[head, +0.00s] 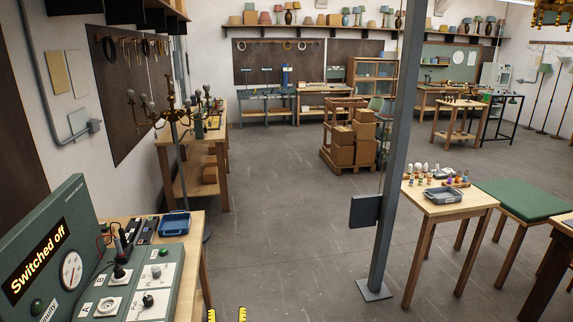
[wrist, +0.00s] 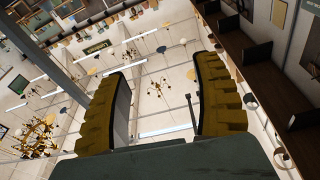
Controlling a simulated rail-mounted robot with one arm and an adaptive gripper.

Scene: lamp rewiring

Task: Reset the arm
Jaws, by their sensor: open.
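My gripper (wrist: 160,108) shows in the wrist view with its two yellow-padded fingers spread apart. Nothing is between the fingers. The wrist view looks up toward the white ceiling and hanging lamps, and the gripper is clear of any surface. In the head view, two yellow fingertips (head: 227,314) show at the bottom edge, to the right of the near workbench. The rest of my arm is out of the head view.
A grey post (head: 392,170) rises right of centre. A small table (head: 447,208) stands to its right. The middle floor (head: 270,200) is clear.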

